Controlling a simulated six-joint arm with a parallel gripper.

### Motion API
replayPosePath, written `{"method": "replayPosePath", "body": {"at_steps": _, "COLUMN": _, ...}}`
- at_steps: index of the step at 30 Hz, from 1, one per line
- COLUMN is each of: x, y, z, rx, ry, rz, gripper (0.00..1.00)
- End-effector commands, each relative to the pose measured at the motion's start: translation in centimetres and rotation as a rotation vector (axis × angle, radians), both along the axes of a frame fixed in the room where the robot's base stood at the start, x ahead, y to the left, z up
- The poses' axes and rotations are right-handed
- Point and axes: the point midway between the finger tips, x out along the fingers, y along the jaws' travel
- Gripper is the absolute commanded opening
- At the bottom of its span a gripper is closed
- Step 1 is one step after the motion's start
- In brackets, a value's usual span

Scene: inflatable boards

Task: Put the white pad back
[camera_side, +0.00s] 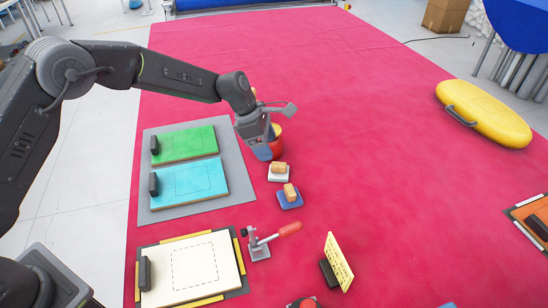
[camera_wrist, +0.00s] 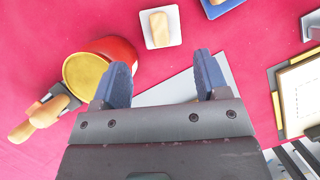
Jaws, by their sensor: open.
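The white pad (camera_side: 279,174) is a small square with a tan block handle on top. It lies on the red mat, just behind a similar blue pad (camera_side: 290,199). In the wrist view the white pad (camera_wrist: 153,38) is beyond my fingertips, near the top middle. My gripper (camera_side: 264,152) hangs to the left of and behind the white pad, beside a red and yellow tub. In the wrist view my gripper (camera_wrist: 163,70) is open, with nothing between its blue fingers.
The red tub (camera_wrist: 118,50) is close to my left finger. A grey board (camera_side: 220,197) holds green and cyan plates. A toggle clamp (camera_side: 262,246) stands beside a cream board (camera_side: 200,272), with an upright yellow panel (camera_side: 338,260) to the right. The mat at right is mostly clear.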

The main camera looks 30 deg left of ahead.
Motion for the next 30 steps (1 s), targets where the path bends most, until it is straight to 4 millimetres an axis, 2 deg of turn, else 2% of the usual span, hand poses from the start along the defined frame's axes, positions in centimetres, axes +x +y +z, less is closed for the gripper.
{"method": "replayPosePath", "body": {"at_steps": 1, "x": -0.1, "y": 0.4, "z": 0.9, "rx": 0.0, "ry": -0.002, "rz": 0.002, "gripper": 0.68}}
{"method": "replayPosePath", "body": {"at_steps": 6, "x": -0.4, "y": 1.1, "z": 2.6, "rx": -0.001, "ry": 0.001, "rz": 0.001, "gripper": 0.68}}
{"method": "replayPosePath", "body": {"at_steps": 16, "x": -0.6, "y": 1.3, "z": 3.4, "rx": 0.002, "ry": -0.005, "rz": -0.008, "gripper": 0.68}}
{"method": "replayPosePath", "body": {"at_steps": 20, "x": -1.7, "y": 2.1, "z": 6.0, "rx": 0.032, "ry": -0.06, "rz": -0.094, "gripper": 0.68}}
{"method": "replayPosePath", "body": {"at_steps": 23, "x": -3.9, "y": 3.4, "z": 9.7, "rx": 0.086, "ry": -0.144, "rz": -0.24, "gripper": 0.68}}
{"method": "replayPosePath", "body": {"at_steps": 27, "x": -8.8, "y": 5.6, "z": 14.8, "rx": 0.197, "ry": -0.276, "rz": -0.507, "gripper": 0.68}}
{"method": "replayPosePath", "body": {"at_steps": 30, "x": -12.7, "y": 7.1, "z": 17.6, "rx": 0.286, "ry": -0.361, "rz": -0.699, "gripper": 0.68}}
